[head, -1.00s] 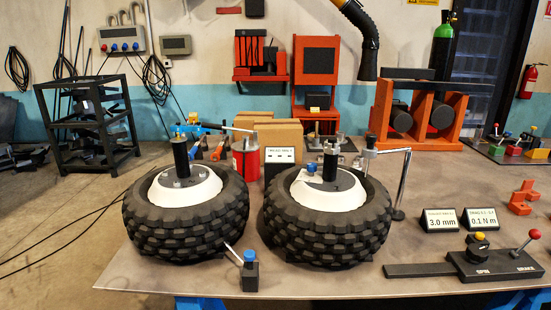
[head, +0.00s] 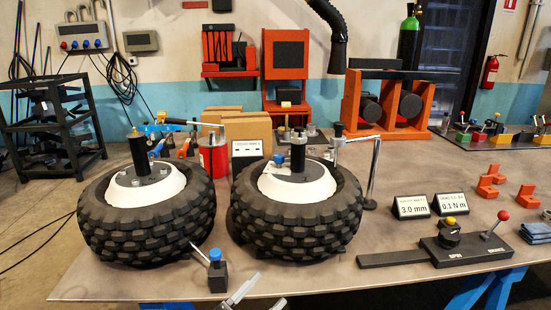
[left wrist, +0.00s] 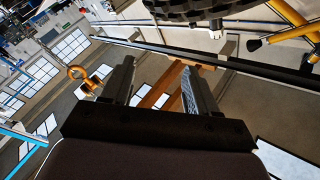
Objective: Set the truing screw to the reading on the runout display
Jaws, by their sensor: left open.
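The runout display (head: 411,207) is a small black sign reading 3.0 mm; its heading is too small to read surely. Two knobbly tyres with white hubs, left (head: 148,215) and right (head: 297,213), lie flat on the bench. A black block with a blue knob and thin rod (head: 217,274) stands in front, between them. A post with a dark-capped screw (head: 337,137) stands behind the right tyre. Which one is the truing screw, I cannot tell. My left gripper (head: 241,291) is low at the front edge, right of the block. Its fingers (left wrist: 160,85) are apart and empty.
A second sign (head: 453,205) reads 0.1 N m. A black fixture (head: 435,249) with yellow knob and red-ball lever lies at front right. A bent metal rod (head: 372,172) stands right of the right tyre. Orange blocks (head: 490,182) lie farther right.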

